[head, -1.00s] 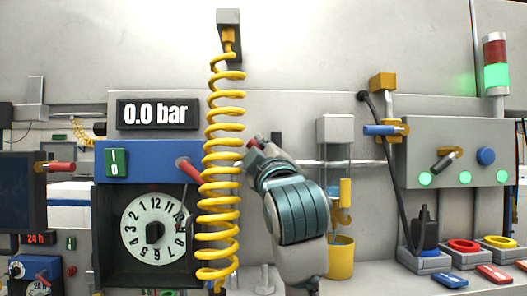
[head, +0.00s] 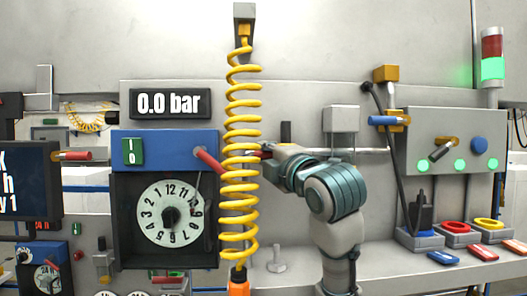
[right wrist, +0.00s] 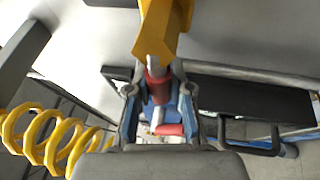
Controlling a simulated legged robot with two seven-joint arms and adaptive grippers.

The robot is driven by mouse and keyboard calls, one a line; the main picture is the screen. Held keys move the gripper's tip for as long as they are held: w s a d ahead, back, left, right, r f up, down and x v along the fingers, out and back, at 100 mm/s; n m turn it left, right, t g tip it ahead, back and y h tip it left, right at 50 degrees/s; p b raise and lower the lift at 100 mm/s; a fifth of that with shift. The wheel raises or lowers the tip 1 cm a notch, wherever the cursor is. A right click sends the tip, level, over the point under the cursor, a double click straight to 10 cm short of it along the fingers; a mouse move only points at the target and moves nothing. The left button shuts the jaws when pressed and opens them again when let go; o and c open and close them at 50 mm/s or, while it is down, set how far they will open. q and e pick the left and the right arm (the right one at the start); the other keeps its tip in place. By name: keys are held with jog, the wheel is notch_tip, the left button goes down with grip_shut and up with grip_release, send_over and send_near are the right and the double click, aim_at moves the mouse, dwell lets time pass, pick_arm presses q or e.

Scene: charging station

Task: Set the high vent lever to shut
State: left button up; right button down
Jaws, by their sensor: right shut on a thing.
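My right gripper (head: 266,151) is in the middle of the head view, just right of the yellow coiled hose. Its fingers point left. In the right wrist view, the right gripper (right wrist: 158,112) is shut around a red lever handle (right wrist: 157,90). A pale stem joins this handle to a yellow valve body (right wrist: 160,32). In the head view only a small bit of red shows at the fingertips; the valve body is not distinguishable behind the coil. I cannot read a vent label. My left gripper is not in view.
The yellow coil (head: 240,150) hangs close beside the fingers.

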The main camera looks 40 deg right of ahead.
jog(key=shift+w+a+f, duration=0.15)
jog(key=shift+w+f, duration=0.05)
jog(key=shift+f, duration=0.2)
jog(key=c, duration=1.1)
grip_release()
jog(key=shift+s, duration=0.1)
jog(key=shift+o, duration=0.3)
jog(key=shift+s+a+r, duration=0.1)
jog(key=shift+a+r, duration=0.1)
jog(key=shift+a, duration=0.05)
jog(key=v, duration=1.1)
jog(key=shift+s, duration=0.4)
